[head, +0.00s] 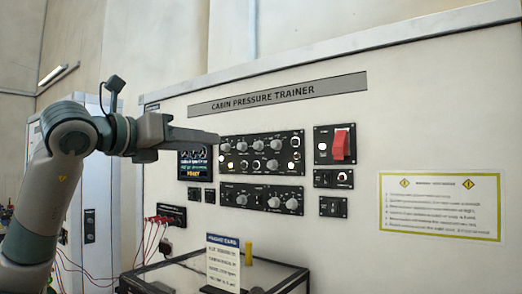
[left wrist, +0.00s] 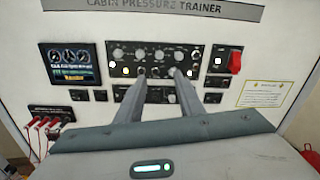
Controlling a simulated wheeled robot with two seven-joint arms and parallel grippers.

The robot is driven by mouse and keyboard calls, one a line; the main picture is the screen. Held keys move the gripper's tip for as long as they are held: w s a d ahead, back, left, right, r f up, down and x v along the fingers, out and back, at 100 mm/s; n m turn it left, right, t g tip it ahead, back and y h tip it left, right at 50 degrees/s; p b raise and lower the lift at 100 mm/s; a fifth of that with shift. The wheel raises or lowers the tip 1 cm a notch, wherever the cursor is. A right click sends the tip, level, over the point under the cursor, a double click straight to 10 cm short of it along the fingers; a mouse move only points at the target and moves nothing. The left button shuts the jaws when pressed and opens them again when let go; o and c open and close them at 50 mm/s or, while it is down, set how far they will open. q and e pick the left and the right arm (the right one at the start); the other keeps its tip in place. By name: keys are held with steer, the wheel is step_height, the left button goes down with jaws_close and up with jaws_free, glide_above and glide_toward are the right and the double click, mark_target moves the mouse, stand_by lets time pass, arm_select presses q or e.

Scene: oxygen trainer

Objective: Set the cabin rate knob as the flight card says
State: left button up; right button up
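The CABIN PRESSURE TRAINER panel carries an upper knob unit (head: 238,157) and a lower knob unit (head: 239,198), both black with several grey knobs. Their labels are too small to read, so I cannot tell which knob is the cabin rate knob. The flight card (head: 222,265) stands upright below the panel; its lines are too small to read. My left gripper (head: 217,137) reaches in from the left, by the upper unit's left edge in the head view. In the left wrist view its two fingers (left wrist: 160,74) are apart, over the upper unit's lower row, with nothing visibly held. My right gripper is out of view.
A display (head: 194,163) sits left of the knob units, and a red guarded switch (head: 340,146) right of them. Red cables (head: 152,232) hang at the lower left. A dark-framed case (head: 180,277) and a yellow cylinder (head: 249,252) stand near the card. A notice (head: 441,207) is at right.

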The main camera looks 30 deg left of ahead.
arm_select(q)
steer(key=p, duration=0.7)
glide_toward(255, 145)
steer(key=w, duration=0.4)
steer(key=w+d, duration=0.1)
steer(key=w, duration=0.1)
steer(key=shift+w, duration=0.95)
jaws_close()
